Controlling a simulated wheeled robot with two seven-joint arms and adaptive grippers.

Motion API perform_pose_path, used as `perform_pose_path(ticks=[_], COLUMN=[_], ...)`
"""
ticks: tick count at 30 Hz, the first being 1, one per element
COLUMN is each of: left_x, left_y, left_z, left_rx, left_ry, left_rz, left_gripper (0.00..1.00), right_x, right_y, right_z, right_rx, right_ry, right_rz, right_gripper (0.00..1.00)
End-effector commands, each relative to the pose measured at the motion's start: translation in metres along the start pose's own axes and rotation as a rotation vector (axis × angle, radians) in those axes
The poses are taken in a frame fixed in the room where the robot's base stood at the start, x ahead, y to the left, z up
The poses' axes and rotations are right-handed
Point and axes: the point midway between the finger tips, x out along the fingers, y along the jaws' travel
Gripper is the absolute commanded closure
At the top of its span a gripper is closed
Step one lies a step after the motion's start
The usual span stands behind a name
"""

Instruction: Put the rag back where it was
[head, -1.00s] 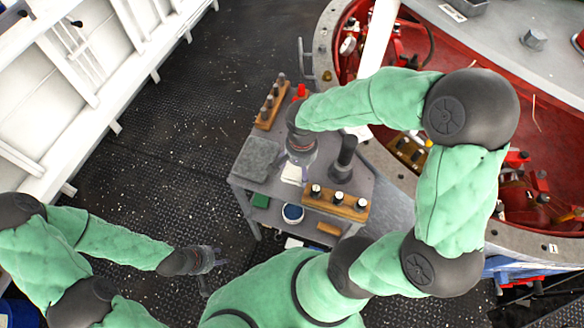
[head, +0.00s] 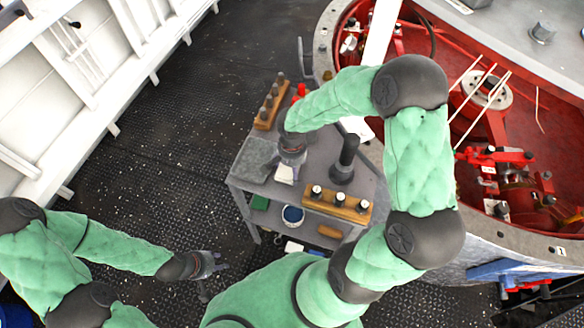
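A small white piece, which looks like the rag (head: 285,174), shows just below my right gripper (head: 289,163) over the small grey worktable (head: 317,167). My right gripper points down and appears shut on it; the wrist hides most of the fingers. I cannot tell whether the rag touches the table. A grey square pad (head: 256,159) lies at the table's left side, just left of the rag. My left gripper (head: 218,262) is empty, low at the left above the deck; its fingers look apart.
A black bottle-like tool (head: 344,160) stands on the table. Wooden racks with dark knobs stand at its front (head: 338,203) and back left (head: 268,105). A large red-lined round housing (head: 520,120) stands right.

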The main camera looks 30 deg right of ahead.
Motion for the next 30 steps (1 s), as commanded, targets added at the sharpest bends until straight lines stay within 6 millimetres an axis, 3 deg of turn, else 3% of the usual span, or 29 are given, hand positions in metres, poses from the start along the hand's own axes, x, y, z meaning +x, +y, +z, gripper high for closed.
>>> perform_pose_path(ticks=[8, 9, 10, 25, 30], left_x=[0.004, 0.004, 0.003, -0.002, -0.009], left_y=[-0.002, -0.001, -0.001, 0.001, 0.003], left_z=[0.000, 0.000, 0.000, 0.000, 0.000], left_rx=[0.000, 0.000, 0.000, 0.000, 0.000], left_ry=[0.000, 0.000, 0.000, 0.000, 0.000], left_rz=[0.000, 0.000, 0.000, 0.000, 0.000], left_gripper=[0.60, 0.60, 0.60, 0.60, 0.60], right_x=[0.004, 0.003, 0.003, -0.002, -0.030], right_y=[0.000, 0.000, 0.000, 0.000, -0.001], right_z=[0.000, 0.000, 0.000, 0.000, 0.000], right_rx=[-0.001, -0.001, -0.001, -0.001, -0.001], right_ry=[0.000, 0.000, 0.000, 0.000, 0.003], right_rz=[0.000, 0.000, 0.000, 0.000, -0.003], right_gripper=[0.47, 0.08, 0.00, 0.00, 0.00])
